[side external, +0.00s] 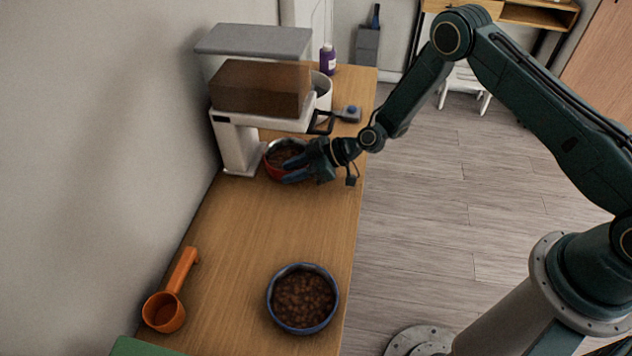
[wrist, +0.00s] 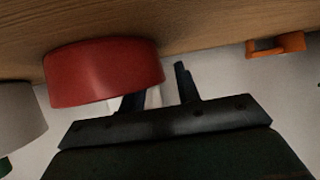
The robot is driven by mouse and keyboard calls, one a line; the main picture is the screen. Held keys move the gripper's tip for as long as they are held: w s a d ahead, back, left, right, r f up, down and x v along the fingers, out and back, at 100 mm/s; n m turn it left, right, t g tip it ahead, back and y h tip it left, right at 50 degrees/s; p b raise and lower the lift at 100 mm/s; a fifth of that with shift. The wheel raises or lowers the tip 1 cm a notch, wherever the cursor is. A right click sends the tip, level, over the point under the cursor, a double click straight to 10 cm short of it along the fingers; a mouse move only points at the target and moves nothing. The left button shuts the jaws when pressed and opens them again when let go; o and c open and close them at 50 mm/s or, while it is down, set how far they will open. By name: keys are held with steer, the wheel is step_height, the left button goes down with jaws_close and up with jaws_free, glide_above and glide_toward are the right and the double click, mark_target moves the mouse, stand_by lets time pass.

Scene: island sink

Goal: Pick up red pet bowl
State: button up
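The red pet bowl (side external: 270,166) stands on the wooden counter beside the coffee machine's base, with brown kibble in it. My gripper (side external: 296,168) is at the bowl's right side, and its fingers cover part of the rim. In the wrist view the red bowl (wrist: 100,72) is at upper left and my gripper (wrist: 160,84) is below and right of it. The fingers are spread. The bowl hides the left fingertip, while the right finger shows clear of the bowl's right edge. I cannot tell whether a finger touches the bowl.
The coffee machine (side external: 262,90) stands close behind the bowl. A blue bowl of kibble (side external: 302,298) and an orange scoop (side external: 172,295) lie nearer the front. A purple bottle (side external: 327,60) stands at the far end. The middle of the counter (side external: 255,225) is clear.

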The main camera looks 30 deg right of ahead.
stand_by(0.4)
jaws_close()
stand_by(0.4)
steer(key=shift+r, duration=0.65)
steer(key=s+d, duration=0.9)
steer(key=d, duration=0.4)
steer(key=s+d, duration=0.8)
steer(key=d, duration=0.5)
steer(key=shift+s+d+r, duration=0.15)
steer(key=shift+s+d, duration=0.15)
steer(key=shift+s, duration=0.1)
